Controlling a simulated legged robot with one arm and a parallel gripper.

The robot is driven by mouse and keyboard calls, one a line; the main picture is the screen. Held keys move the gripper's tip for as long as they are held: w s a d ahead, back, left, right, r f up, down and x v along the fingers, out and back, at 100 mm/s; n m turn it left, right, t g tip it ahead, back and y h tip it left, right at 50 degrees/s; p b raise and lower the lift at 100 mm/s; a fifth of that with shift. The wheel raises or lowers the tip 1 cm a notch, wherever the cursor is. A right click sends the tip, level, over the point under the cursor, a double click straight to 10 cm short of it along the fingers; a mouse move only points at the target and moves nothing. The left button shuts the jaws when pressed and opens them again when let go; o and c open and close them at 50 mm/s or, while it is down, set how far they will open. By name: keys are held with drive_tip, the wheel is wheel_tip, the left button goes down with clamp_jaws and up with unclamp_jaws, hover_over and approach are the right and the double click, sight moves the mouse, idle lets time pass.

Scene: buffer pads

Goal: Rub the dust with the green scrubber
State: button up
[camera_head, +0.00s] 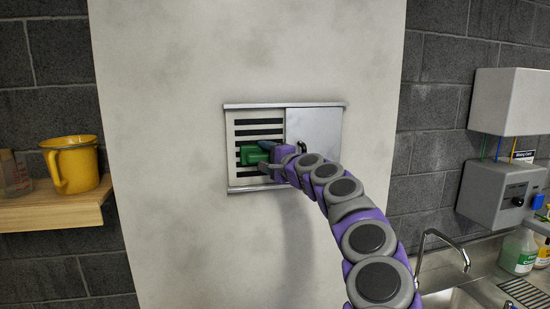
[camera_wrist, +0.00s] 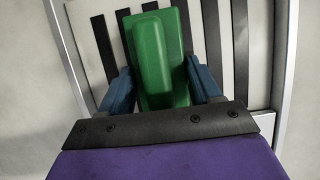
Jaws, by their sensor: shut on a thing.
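The green scrubber (camera_head: 254,155) is in my gripper (camera_head: 262,156), in front of the left half of a wall vent (camera_head: 240,175) with dark slots. In the wrist view the green scrubber (camera_wrist: 155,60) sits between the two blue fingers of my gripper (camera_wrist: 160,88), its long side running roughly along the slots. My gripper is shut on it. The scrubber is close to the slatted face; I cannot tell whether it touches. Part of the slats is hidden behind it. No dust on the vent can be made out clearly; the pale wall panel (camera_head: 180,80) has faint grey smudges.
A grey sliding plate (camera_head: 318,125) covers the vent's right half between metal rails. A yellow jug (camera_head: 75,165) stands on a wooden shelf (camera_head: 50,208) at left. At right are a sink with a tap (camera_head: 440,235), bottles (camera_head: 518,250) and a grey wall box (camera_head: 500,195).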

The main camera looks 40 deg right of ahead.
sight(249, 161)
drive_tip(key=shift+w+a, duration=0.5)
drive_tip(key=shift+a, duration=0.3)
drive_tip(key=shift+w+a, duration=0.5)
drive_tip(key=shift+a, duration=0.35)
drive_tip(key=shift+w+a, duration=0.5)
drive_tip(key=shift+a, duration=0.3)
drive_tip(key=shift+s+a+f, duration=0.2)
drive_tip(key=shift+s+a, duration=0.05)
drive_tip(key=shift+s, duration=0.1)
drive_tip(key=shift+s+a+r, duration=0.1)
drive_tip(key=shift+s+a, duration=0.2)
drive_tip(key=shift+s, duration=0.35)
drive_tip(key=shift+s+a+r, duration=0.1)
drive_tip(key=shift+s+a, duration=0.2)
drive_tip(key=shift+s, duration=0.3)
drive_tip(key=shift+s+a+f, duration=0.1)
drive_tip(key=shift+s+a, duration=0.55)
drive_tip(key=shift+s, duration=0.15)
drive_tip(key=shift+d, duration=0.1)
